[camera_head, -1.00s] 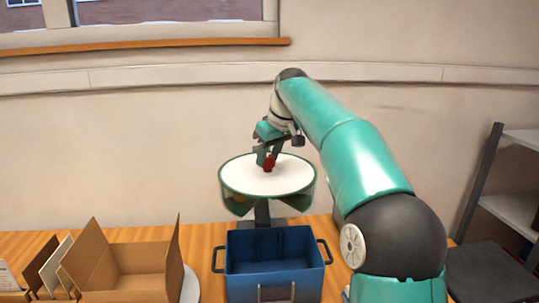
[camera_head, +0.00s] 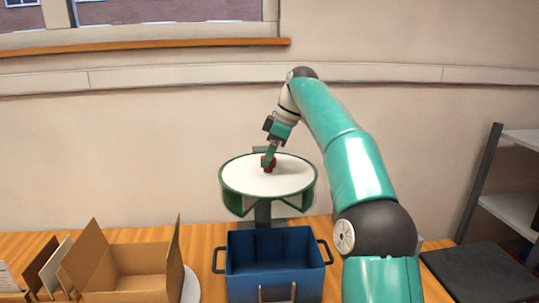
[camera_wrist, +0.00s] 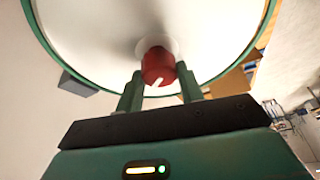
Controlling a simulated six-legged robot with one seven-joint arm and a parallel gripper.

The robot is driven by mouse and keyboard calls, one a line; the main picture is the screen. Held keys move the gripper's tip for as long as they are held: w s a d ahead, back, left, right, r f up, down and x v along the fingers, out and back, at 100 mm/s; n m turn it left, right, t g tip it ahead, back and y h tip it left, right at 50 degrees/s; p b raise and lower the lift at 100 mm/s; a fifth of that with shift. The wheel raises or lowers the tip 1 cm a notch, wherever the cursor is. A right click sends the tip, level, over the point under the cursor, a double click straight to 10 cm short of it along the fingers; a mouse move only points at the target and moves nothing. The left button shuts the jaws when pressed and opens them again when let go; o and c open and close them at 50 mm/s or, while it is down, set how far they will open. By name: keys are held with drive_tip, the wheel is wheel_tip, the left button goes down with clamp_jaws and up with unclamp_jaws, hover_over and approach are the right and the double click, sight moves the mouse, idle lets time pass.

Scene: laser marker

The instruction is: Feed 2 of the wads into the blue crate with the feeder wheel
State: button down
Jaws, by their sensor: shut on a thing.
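The feeder wheel (camera_head: 245,178) is a round white disc with a green rim, standing on a dark post behind the blue crate. A red knob (camera_wrist: 157,64) with a white mark rises from its centre. My gripper (camera_head: 268,161) is shut on this knob from above; in the wrist view its two fingers stand on either side of it. Green-walled openings show under the disc's edge. The blue crate (camera_head: 244,284) stands on the table in front of the wheel, with a handle on each side. I see no wads in the wheel or the crate.
An open cardboard box (camera_head: 135,290) stands left of the crate, with upright panels (camera_head: 50,268) further left. A dark flat surface (camera_head: 480,275) and a shelf unit (camera_head: 510,208) are at the right. The wall is behind the wheel.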

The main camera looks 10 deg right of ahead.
sight(277, 172)
drive_tip(key=shift+r, duration=0.1)
idle(0.3)
drive_tip(key=c, duration=0.9)
unclamp_jaws()
drive_tip(key=shift+v, duration=1.85)
drive_tip(key=shift+d+r, duration=0.25)
drive_tip(key=shift+r, duration=0.25)
drive_tip(key=shift+s+d+r, duration=0.1)
drive_tip(key=shift+s+d, duration=0.1)
drive_tip(key=shift+d, duration=0.25)
drive_tip(key=shift+s+d, duration=0.2)
drive_tip(key=shift+d, duration=0.3)
drive_tip(key=s+d, duration=0.3)
drive_tip(key=d, duration=0.6)
drive_tip(key=shift+s+d, duration=0.2)
drive_tip(key=shift+d, duration=0.05)
